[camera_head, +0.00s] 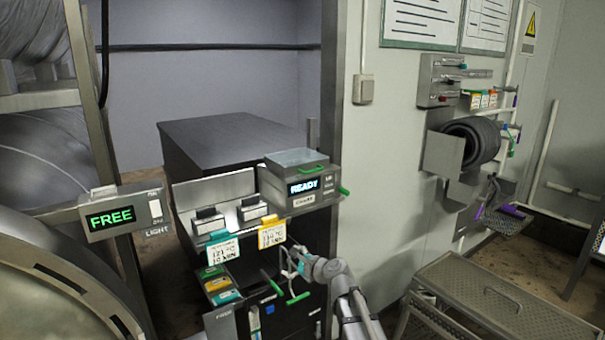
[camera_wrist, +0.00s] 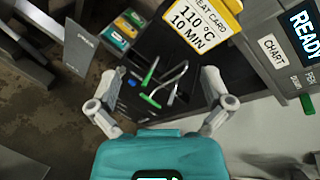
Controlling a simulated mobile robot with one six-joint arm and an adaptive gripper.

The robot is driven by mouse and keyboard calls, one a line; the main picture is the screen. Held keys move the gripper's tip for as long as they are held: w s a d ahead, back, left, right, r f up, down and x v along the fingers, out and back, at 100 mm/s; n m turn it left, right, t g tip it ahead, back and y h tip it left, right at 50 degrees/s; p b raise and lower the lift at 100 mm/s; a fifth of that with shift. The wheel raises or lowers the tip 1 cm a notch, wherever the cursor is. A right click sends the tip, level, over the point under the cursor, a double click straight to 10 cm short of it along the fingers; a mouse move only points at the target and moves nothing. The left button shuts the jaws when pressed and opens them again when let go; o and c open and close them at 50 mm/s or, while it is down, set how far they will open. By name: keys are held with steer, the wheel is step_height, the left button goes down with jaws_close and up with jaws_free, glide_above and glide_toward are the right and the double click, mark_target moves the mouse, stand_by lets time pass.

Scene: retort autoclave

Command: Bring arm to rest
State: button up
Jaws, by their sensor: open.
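My gripper (camera_head: 292,262) is in front of the dark cabinet, below the hanging cards, with my arm reaching up from the bottom of the head view. In the wrist view my gripper (camera_wrist: 163,78) has its two grey fingers spread wide. Nothing is between the fingers. Beyond them are green-tipped handles (camera_wrist: 150,100) on the dark cabinet front. The yellow heat card (camera_wrist: 200,22), reading 110 °C 10 MIN, hangs just above the fingers in the wrist view. I cannot tell whether the gripper touches anything.
A box reading READY (camera_head: 303,188) with green handles stands above my gripper. A panel reading FREE (camera_head: 124,214) is at left, beside the round vessel (camera_head: 60,290). A teal card (camera_head: 223,250) hangs nearby. A metal step (camera_head: 500,300) stands at lower right. The wall (camera_head: 390,200) is close on the right.

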steer(key=s+d+f+n+g+h, duration=0.5)
steer(key=s+d+f+n, duration=0.2)
steer(key=s, duration=0.5)
steer(key=s+d+f+n+g+h, duration=0.5)
steer(key=s+d+f+n, duration=0.1)
steer(key=s+d+n, duration=0.6)
steer(key=shift+s+d+f+g+h, duration=0.3)
steer(key=shift+s+d+f, duration=0.15)
steer(key=shift+d, duration=0.4)
